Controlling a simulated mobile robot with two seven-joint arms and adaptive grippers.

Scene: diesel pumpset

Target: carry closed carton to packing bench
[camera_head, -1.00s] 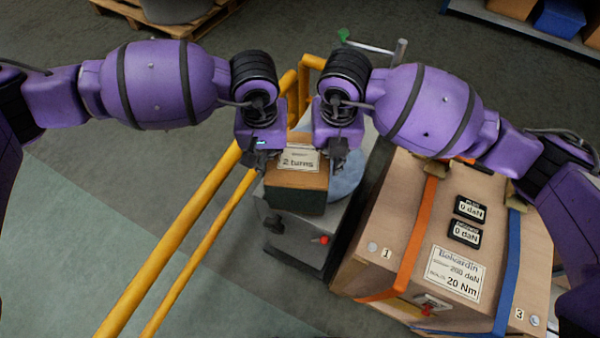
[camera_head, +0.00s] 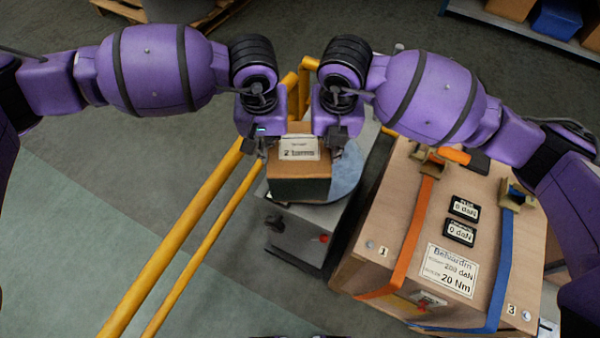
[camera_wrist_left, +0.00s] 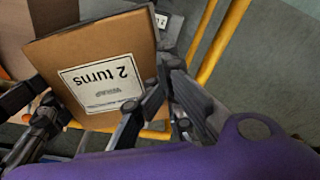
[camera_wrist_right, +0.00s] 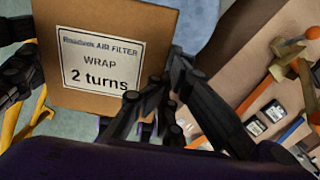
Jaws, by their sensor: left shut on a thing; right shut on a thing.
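The closed carton (camera_head: 300,187) is a brown box with a white label reading "2 turns" on top. It is held between my two grippers, over or on a grey machine with a round pale-blue plate (camera_head: 346,183); I cannot tell whether it touches the plate. My left gripper (camera_head: 262,146) is shut on its left side and my right gripper (camera_head: 338,142) on its right side. The carton's label also shows in the left wrist view (camera_wrist_left: 102,84) and in the right wrist view (camera_wrist_right: 98,62). I cannot make out a packing bench.
Yellow rails (camera_head: 190,228) run along the left of the grey machine. A large wooden crate (camera_head: 400,275) with an orange strap (camera_head: 412,235) and a blue strap (camera_head: 504,260) stands at the right. A shelf with bins (camera_head: 558,18) is at the back right. Floor at the left is clear.

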